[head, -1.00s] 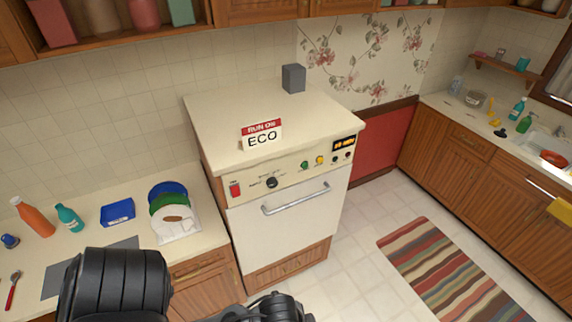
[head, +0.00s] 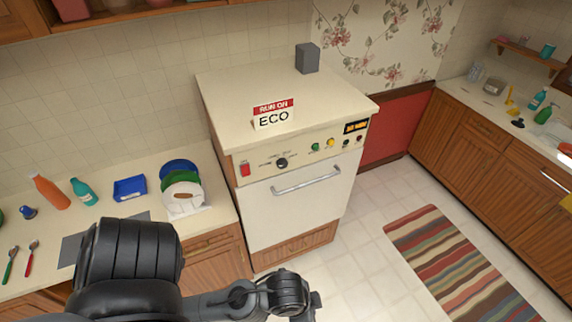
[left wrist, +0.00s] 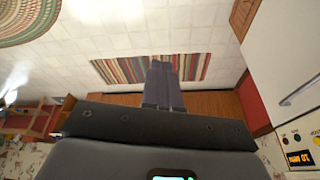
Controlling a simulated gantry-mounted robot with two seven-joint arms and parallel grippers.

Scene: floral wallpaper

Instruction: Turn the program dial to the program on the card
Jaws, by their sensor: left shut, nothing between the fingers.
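The black program dial (head: 282,163) is on the cream control panel of a white-fronted appliance (head: 298,205), with small labels around it too small to read. The card (head: 273,115) stands on the appliance top and reads "RUN ON ECO". My left arm comes up from the bottom of the head view, its wrist low in front of the appliance and apart from the dial. In the left wrist view my left gripper (left wrist: 165,85) is shut and empty, its fingers seen over the floor. The dial does not show there. My right gripper is not in view.
The panel has a red switch (head: 245,170), green and yellow buttons, a lit display (head: 356,127) and a door handle (head: 306,181) below. A counter (head: 110,180) with bottles and plates stands left. A striped rug (head: 455,262) lies on the open floor.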

